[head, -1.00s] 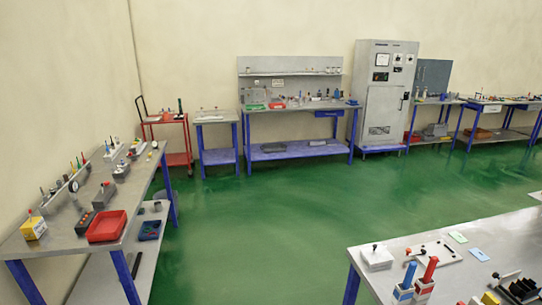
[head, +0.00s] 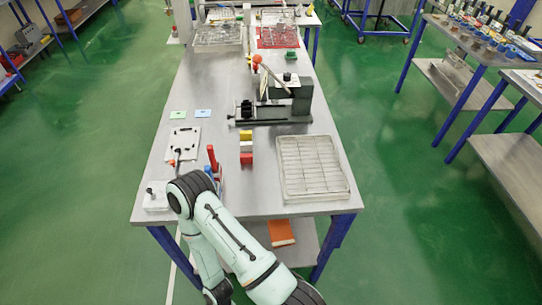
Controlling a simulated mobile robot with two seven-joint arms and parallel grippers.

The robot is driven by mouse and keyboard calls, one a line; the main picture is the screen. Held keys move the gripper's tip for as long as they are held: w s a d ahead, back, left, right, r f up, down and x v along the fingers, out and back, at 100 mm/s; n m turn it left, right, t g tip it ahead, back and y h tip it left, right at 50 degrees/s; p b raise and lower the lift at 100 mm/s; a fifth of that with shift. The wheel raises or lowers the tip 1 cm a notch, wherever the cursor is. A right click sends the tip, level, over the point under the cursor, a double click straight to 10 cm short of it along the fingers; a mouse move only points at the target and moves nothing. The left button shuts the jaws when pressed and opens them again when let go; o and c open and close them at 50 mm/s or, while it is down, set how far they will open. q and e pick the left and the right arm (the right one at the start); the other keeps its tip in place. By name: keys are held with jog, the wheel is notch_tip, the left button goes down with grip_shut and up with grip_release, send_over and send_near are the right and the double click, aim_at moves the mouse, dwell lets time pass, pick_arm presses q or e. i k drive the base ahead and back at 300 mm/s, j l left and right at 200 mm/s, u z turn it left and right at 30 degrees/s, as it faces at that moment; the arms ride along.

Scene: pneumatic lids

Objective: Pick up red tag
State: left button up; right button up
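I cannot make out a red tag for certain in the head view. A red upright handle (head: 212,158) stands near the front left, partly hidden behind my pale green arm. A red block (head: 246,159) stands just right of it, in line with a white and a yellow block. My arm comes in from the bottom and bends over the front edge of the bench. Neither of my grippers shows.
A wire-grid tray (head: 312,167) lies at the front right. A green press with a lever (head: 290,95) stands mid-bench. A white plate (head: 183,145) and white box (head: 156,196) are at the left. An orange item (head: 280,232) lies on the lower shelf.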

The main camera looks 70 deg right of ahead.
aim_at(246, 158)
jog(key=z, duration=1.85)
